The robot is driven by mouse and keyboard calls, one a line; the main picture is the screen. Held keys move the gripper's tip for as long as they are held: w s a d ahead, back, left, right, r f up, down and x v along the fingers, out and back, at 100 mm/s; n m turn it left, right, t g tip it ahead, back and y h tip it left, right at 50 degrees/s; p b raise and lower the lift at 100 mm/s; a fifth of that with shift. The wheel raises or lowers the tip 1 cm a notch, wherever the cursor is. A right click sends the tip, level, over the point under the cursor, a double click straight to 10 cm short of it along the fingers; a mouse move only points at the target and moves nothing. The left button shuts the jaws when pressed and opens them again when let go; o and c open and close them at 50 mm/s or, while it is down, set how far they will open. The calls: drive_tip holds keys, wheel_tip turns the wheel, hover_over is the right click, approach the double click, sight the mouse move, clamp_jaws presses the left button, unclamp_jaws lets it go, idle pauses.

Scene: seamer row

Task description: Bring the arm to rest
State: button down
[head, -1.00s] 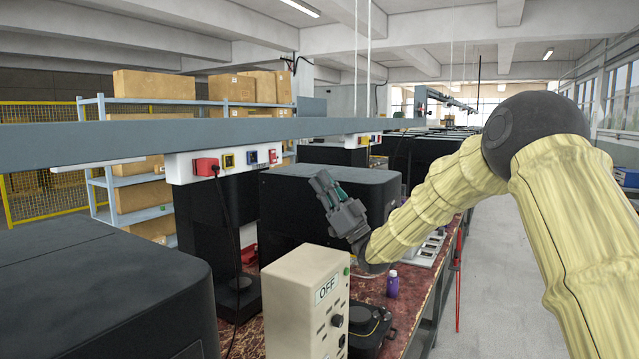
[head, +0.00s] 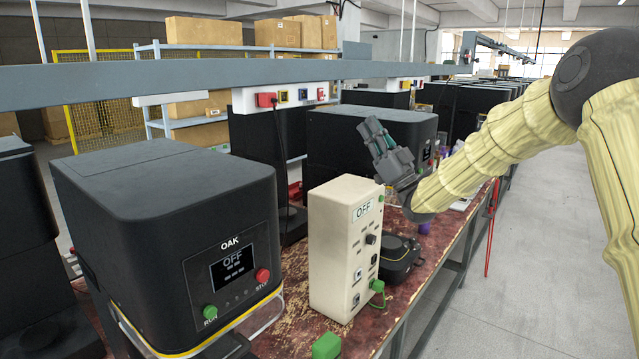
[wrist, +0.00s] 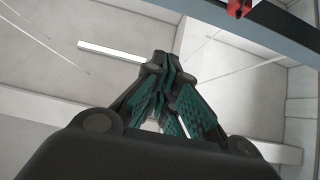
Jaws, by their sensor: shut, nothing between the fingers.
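My gripper (head: 372,128) is raised above the workbench (head: 296,290), its fingers pointing up and to the left in the head view. It is shut and empty. In the wrist view my gripper (wrist: 160,75) has its green-padded fingers together against the ceiling. My arm, in a cream sleeve with a dark elbow joint, comes in from the right side of the head view and is bent. The gripper appears in front of a black machine (head: 345,118) in the picture; whether it touches anything cannot be seen, but no contact shows.
A beige control box (head: 335,250) marked OFF stands below the gripper. A black OAK machine (head: 165,225) with green and red buttons is at left. A grey overhead rail (head: 200,75) with sockets crosses above the bench. The aisle floor (head: 530,270) at right is clear.

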wheel_tip(320, 180, down, 28)
drive_tip(key=s+m+t+h, duration=0.1)
drive_tip(key=m+t+h, duration=0.1)
drive_tip(key=m+h, duration=0.8)
drive_tip(key=s+d+f+g+h, duration=0.1)
drive_tip(key=s+f+g+h, duration=0.4)
drive_tip(key=f, duration=0.8)
drive_tip(key=s+d+f+g+h, duration=0.1)
drive_tip(key=s+f+h, duration=0.1)
drive_tip(key=s+f, duration=0.85)
drive_tip(key=s+d+f+g+h, duration=0.35)
drive_tip(key=s+f+g, duration=0.25)
drive_tip(key=s+f, duration=1.35)
drive_tip(key=s+d+f+g, duration=0.1)
drive_tip(key=s+g, duration=0.1)
drive_tip(key=s, duration=0.6)
drive_tip(key=s+d+f+g+h, duration=0.1)
drive_tip(key=s+d+g, duration=0.1)
drive_tip(key=s, duration=0.7)
drive_tip(key=s+d+f+g, duration=0.1)
drive_tip(key=s+g, duration=0.2)
drive_tip(key=s, duration=0.6)
drive_tip(key=shift+d+f+m, duration=0.3)
drive_tip(key=shift+d+m, duration=0.05)
drive_tip(key=shift+m, duration=0.05)
